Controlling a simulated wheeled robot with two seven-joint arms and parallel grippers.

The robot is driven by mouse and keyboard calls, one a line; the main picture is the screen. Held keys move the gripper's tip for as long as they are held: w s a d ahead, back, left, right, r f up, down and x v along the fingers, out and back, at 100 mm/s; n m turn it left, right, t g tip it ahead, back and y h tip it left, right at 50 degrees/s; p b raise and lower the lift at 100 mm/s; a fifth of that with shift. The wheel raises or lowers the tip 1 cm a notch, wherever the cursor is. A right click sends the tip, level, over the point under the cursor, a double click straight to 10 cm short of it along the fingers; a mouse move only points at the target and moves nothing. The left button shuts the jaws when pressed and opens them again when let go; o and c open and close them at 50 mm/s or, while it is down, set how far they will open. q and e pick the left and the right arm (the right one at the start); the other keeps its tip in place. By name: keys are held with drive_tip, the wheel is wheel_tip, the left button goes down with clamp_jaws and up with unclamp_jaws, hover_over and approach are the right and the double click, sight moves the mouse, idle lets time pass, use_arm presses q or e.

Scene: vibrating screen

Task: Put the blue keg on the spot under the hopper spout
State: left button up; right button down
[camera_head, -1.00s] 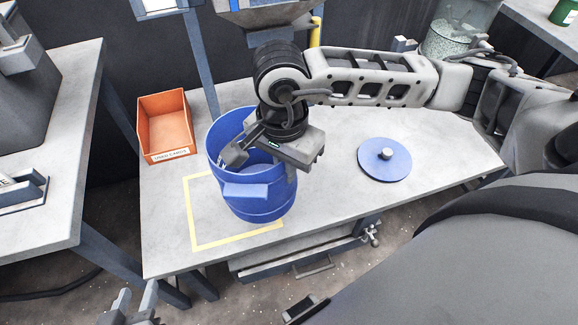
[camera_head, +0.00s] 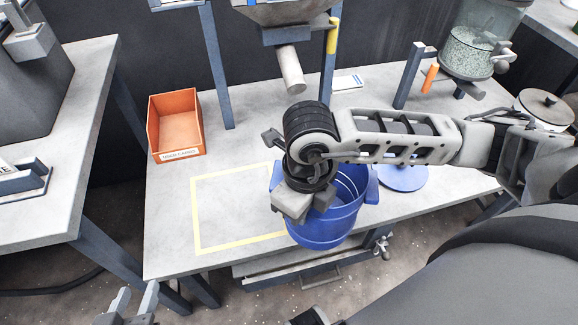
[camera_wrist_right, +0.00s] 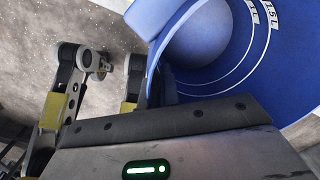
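The blue keg (camera_head: 322,226), open at the top, is near the front edge of the table, right of the yellow outlined square (camera_head: 197,222). My right gripper (camera_head: 300,203) is at its left rim and appears shut on the wall; the fingertips are mostly hidden. In the right wrist view the keg's inside (camera_wrist_right: 215,85) with volume marks fills the upper right, its wall at the gripper. I cannot tell whether the keg is lifted. The hopper spout (camera_head: 291,70) hangs over the back of the table. My left gripper (camera_head: 132,302) is open and empty at the bottom left.
An orange bin (camera_head: 176,125) stands at the table's back left. The blue lid (camera_head: 402,178) lies behind the keg to the right, partly hidden by my arm. Blue posts (camera_head: 215,70) flank the spout. A glass jar of granules (camera_head: 475,50) stands at back right.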

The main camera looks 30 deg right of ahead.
drive_tip(key=w+d+f, duration=0.1)
drive_tip(key=w, duration=0.5)
drive_tip(key=w+d+f, duration=0.2)
drive_tip(key=w, duration=0.5)
drive_tip(key=shift+f, duration=0.2)
